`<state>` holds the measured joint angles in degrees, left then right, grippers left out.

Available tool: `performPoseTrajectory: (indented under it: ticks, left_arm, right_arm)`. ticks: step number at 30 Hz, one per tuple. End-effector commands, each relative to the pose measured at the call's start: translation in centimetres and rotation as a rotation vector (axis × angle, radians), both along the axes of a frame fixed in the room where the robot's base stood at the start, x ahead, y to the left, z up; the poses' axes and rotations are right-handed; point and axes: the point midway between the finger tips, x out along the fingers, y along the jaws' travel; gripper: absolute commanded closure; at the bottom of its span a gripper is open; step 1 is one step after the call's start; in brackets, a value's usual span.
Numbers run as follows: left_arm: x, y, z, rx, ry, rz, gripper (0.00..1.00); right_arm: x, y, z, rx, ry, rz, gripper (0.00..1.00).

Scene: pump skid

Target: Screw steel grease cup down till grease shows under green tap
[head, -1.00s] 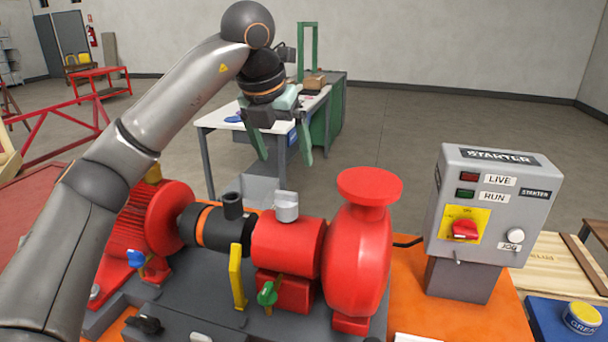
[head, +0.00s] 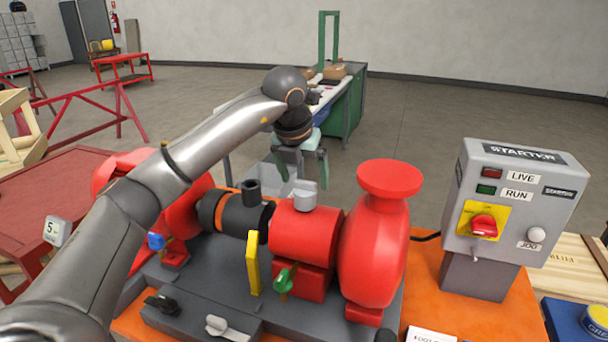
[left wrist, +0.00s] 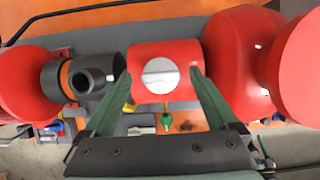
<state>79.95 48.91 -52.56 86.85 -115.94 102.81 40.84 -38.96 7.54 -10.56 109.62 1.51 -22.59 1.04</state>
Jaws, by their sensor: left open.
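The steel grease cup (head: 305,194) stands upright on top of the red bearing housing (head: 292,234). In the left wrist view the cup (left wrist: 160,75) shows from above as a pale round cap. The green tap (head: 284,280) is on the front of the housing, low down; it also shows in the left wrist view (left wrist: 166,121). No grease can be made out there. My left gripper (head: 304,180) is open above and behind the cup. Its green fingers (left wrist: 160,92) stand apart on either side of the cup in the wrist view, not visibly touching it. My right gripper is out of view.
The red pump casing (head: 375,250) rises close right of the housing. The black coupling (head: 235,218), a yellow lever (head: 253,263) and a blue tap (head: 156,241) are to the left. The grey starter box (head: 515,200) stands right. A grease tin (head: 595,322) is at bottom right.

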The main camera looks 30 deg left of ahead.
Motion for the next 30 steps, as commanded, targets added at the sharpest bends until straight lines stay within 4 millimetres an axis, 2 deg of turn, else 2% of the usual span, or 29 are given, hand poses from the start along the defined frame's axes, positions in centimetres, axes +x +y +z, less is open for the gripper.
performPoseTrajectory:
  ticks: [9,30]
  left_arm:
    - [0.11,0.05,-0.30,0.000,-0.001,0.000,0.07]
    - [0.10,0.05,-0.25,0.000,-0.001,0.000,0.86]
  right_arm:
    - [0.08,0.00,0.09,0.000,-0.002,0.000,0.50]
    - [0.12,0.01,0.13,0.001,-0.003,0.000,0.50]
